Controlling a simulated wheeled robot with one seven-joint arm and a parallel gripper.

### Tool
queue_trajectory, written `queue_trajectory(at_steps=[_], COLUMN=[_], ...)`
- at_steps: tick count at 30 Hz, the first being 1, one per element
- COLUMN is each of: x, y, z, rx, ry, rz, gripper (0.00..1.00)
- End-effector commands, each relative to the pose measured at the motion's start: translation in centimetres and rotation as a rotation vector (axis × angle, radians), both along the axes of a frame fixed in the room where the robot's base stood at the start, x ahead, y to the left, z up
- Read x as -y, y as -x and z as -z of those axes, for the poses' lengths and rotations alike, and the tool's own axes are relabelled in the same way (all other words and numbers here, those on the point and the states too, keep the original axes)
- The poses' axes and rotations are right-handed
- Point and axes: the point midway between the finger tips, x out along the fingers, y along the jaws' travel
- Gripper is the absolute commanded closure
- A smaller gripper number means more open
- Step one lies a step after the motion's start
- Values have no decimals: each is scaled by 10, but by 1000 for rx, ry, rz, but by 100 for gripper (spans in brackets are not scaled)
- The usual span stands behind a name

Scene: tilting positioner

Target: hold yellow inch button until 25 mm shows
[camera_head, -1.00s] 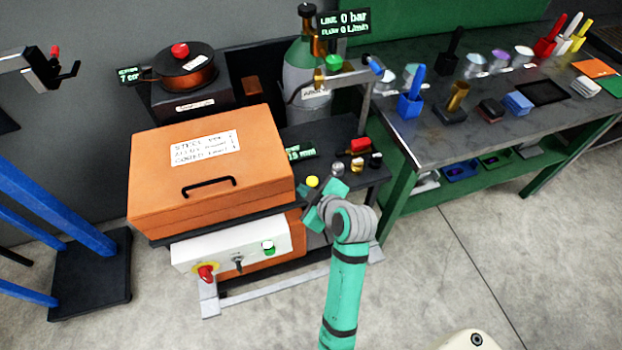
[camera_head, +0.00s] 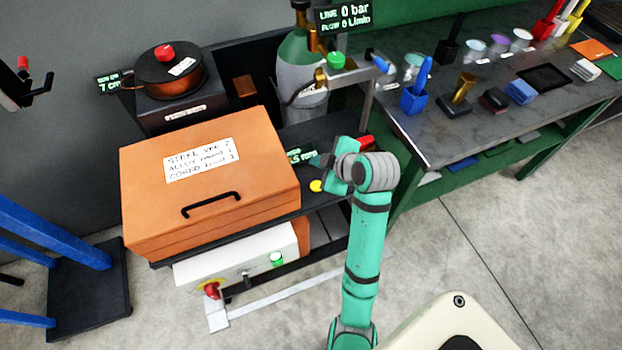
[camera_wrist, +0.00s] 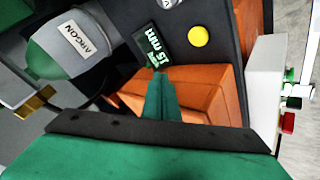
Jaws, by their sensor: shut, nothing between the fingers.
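The yellow button (camera_head: 316,186) shows in the head view on the dark shelf beside the orange box, just below my gripper. In the wrist view the round yellow button (camera_wrist: 198,36) is at the upper right, clear of the fingers. The small display (camera_wrist: 154,50) reads 15 mm in green in the wrist view; in the head view the display (camera_head: 296,156) is partly hidden by my gripper. My gripper (camera_head: 318,161) is shut and empty near the display. In the wrist view my gripper's tips (camera_wrist: 158,69) lie in line with the display's lower edge; I cannot tell any contact.
The orange box (camera_head: 270,150) with a black handle stands left of my gripper. A white panel (camera_head: 195,273) with a red knob and green button is below it. A gas cylinder (camera_head: 297,70) stands behind. A workbench (camera_head: 430,135) with cups and blocks is at right.

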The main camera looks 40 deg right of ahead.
Motion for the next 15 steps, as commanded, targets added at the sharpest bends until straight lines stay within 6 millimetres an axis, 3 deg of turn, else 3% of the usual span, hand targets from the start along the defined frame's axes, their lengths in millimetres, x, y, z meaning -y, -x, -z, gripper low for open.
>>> queue_trajectory(at_steps=[10,15], x=[9,6], y=[6,5], z=[2,14], rx=[0,-1], ry=[0,-2], rz=[18,14], gripper=[100,100])
